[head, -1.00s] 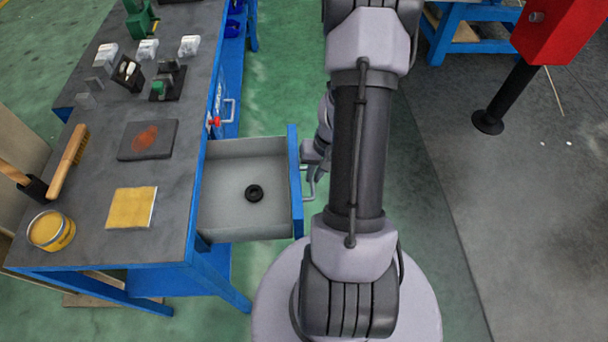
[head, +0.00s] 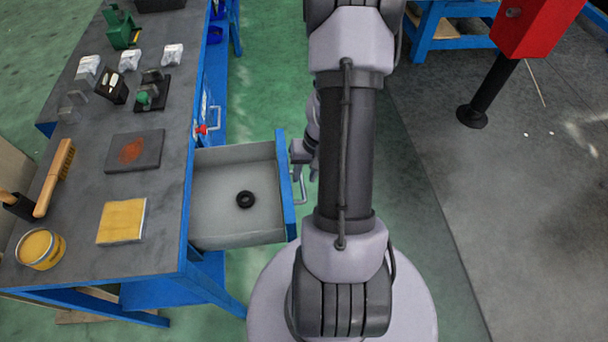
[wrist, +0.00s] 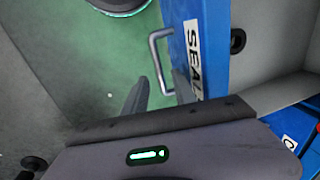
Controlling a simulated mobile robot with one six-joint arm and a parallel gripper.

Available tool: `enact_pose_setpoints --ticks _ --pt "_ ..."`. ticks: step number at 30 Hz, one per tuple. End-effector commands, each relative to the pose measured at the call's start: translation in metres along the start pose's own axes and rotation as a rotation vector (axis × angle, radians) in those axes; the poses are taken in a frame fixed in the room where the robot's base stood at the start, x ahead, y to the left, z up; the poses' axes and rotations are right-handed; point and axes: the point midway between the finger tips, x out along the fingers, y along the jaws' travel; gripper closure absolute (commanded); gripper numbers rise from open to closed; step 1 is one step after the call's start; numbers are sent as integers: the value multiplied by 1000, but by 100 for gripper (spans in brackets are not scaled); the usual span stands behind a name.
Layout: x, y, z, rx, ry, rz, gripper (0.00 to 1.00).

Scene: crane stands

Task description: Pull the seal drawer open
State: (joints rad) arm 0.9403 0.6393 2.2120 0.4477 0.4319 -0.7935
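The seal drawer (head: 236,160) stands pulled out from the blue bench, with a black ring seal (head: 245,199) on its floor. Its blue front bears the label "SEAL" in the wrist view (wrist: 212,45). The silver handle (head: 301,187) is on the outer face of that front and also shows in the wrist view (wrist: 154,58). My gripper (wrist: 160,78) is at the handle, its two fingers apart, with the handle bar appearing between them. Contact cannot be told. In the head view my arm partly hides the gripper.
The bench top (head: 85,205) holds a brush (head: 55,178), a yellow tin (head: 40,249), a yellow pad (head: 122,220) and a dark plate (head: 135,150). Another handle with a red knob (head: 202,129) sits behind the drawer. A red post box (head: 535,25) stands right. Green floor beside the drawer is clear.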

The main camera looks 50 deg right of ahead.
Motion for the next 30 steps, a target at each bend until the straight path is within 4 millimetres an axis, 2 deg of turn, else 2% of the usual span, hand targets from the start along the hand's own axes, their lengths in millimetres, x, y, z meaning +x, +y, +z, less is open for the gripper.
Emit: enact_pose_setpoints --ticks 1,9,12,15,20,30 --pt "-17 -1 0 1 2 1 67" --pt "-101 -1 -1 1 5 1 67" --pt "-128 -1 -1 1 4 2 67" --pt "-146 -1 0 1 1 1 67" --pt "-158 0 0 0 -1 1 67" --pt "-158 0 0 1 -1 0 67"
